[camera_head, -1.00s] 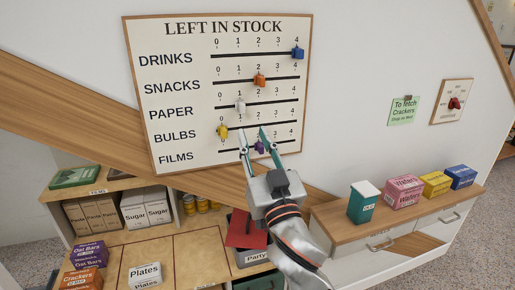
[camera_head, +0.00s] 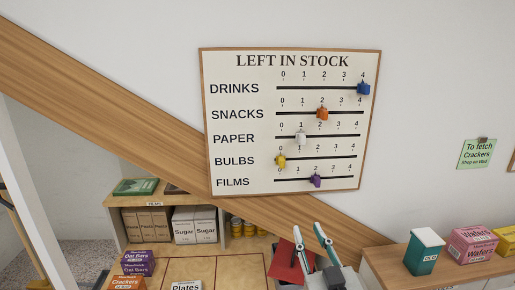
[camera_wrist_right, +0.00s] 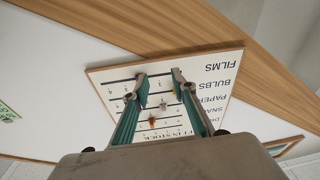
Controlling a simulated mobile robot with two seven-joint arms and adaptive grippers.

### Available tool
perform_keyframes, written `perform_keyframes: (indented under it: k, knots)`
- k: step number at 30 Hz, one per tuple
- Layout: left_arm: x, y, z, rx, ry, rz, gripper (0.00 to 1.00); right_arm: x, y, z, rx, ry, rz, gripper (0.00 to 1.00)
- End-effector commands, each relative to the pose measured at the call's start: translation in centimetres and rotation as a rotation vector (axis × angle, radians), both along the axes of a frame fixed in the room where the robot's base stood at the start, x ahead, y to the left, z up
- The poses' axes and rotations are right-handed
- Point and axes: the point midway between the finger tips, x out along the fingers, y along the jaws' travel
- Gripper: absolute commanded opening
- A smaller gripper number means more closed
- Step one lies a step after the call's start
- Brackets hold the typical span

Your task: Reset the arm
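My right gripper (camera_head: 307,227) is open and empty in front of the space just below the stock board (camera_head: 240,170). In the right wrist view its two fingers (camera_wrist_right: 159,76) stand apart with nothing between them and the board (camera_wrist_right: 212,102) beyond. The board's sliders are blue (camera_head: 363,88) at 4 for drinks, orange (camera_head: 322,113) at 2 for snacks, white (camera_head: 300,137) at 1 for paper, yellow (camera_head: 280,160) at 0 for bulbs and purple (camera_head: 315,181) at 2 for films. My left gripper is not in view.
A wooden rail (camera_head: 110,110) slants behind the board. Below left, a shelf holds sugar packs (camera_head: 195,225). A red item (camera_head: 285,262) is beside my gripper. At right, a counter (camera_head: 390,262) carries a teal box (camera_head: 423,252) and wafers (camera_head: 472,244). A green note (camera_head: 477,153) hangs on the wall.

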Motion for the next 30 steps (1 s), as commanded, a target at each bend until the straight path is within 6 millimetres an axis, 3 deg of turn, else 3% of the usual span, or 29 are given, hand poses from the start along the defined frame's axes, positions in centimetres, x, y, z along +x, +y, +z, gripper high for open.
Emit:
perform_keyframes:
  k: [1, 6, 12, 15, 18, 21, 24, 30]
  knots:
    - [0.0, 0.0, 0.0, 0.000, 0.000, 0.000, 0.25, -0.8, -0.2, -4.0, -0.023, 0.069, 0.011, 0.26]
    - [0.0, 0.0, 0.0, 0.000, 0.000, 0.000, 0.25, -4.5, -1.0, -15.3, -0.082, 0.268, 0.053, 0.26]
    - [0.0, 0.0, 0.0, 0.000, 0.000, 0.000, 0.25, -11.5, -2.7, -27.0, -0.135, 0.488, 0.100, 0.26]
    - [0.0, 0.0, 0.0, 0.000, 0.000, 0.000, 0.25, -15.2, -3.6, -31.5, -0.154, 0.579, 0.120, 0.26]
    - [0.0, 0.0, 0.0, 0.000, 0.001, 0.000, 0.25, -18.3, -4.4, -34.6, -0.168, 0.648, 0.134, 0.26]
    - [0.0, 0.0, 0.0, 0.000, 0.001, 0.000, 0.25, -20.4, -4.9, -36.3, -0.175, 0.688, 0.143, 0.26]
    - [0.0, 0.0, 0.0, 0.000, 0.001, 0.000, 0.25, -21.4, -5.1, -37.2, -0.177, 0.707, 0.148, 0.26]
    - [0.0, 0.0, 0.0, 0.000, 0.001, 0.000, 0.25, -21.5, -5.2, -37.3, -0.178, 0.711, 0.148, 0.26]
